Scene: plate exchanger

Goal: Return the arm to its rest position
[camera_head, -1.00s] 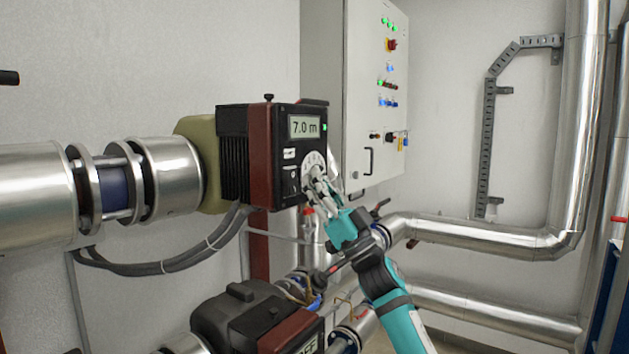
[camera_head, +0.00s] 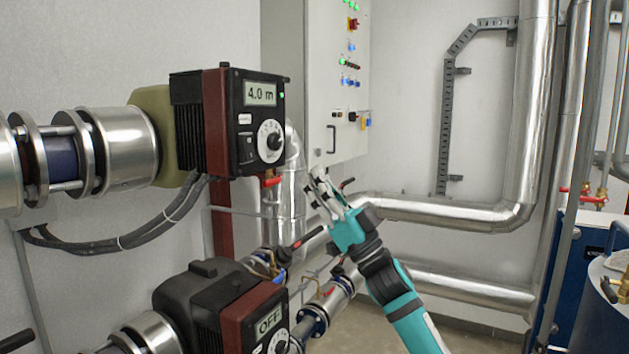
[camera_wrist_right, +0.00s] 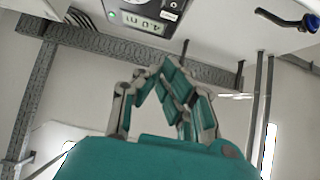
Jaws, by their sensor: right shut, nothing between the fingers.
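My right gripper (camera_head: 322,186) is teal and grey, on a teal and black arm coming up from the bottom. It is in free air to the right of and below the upper pump controller (camera_head: 232,122), apart from its dial (camera_head: 270,141). The controller's display (camera_head: 260,93) reads 4.0 m. In the right wrist view the gripper (camera_wrist_right: 168,72) has its fingers drawn together with nothing between them. The controller's display (camera_wrist_right: 143,22) shows upside down at the top of that view. My left gripper is not in the head view.
A lower pump (camera_head: 232,300) with a display reading OFF stands at the bottom. A silver pipe (camera_head: 440,210) runs behind my gripper. A grey control cabinet (camera_head: 340,90) hangs on the wall above it. Blue equipment (camera_head: 575,270) stands at the right.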

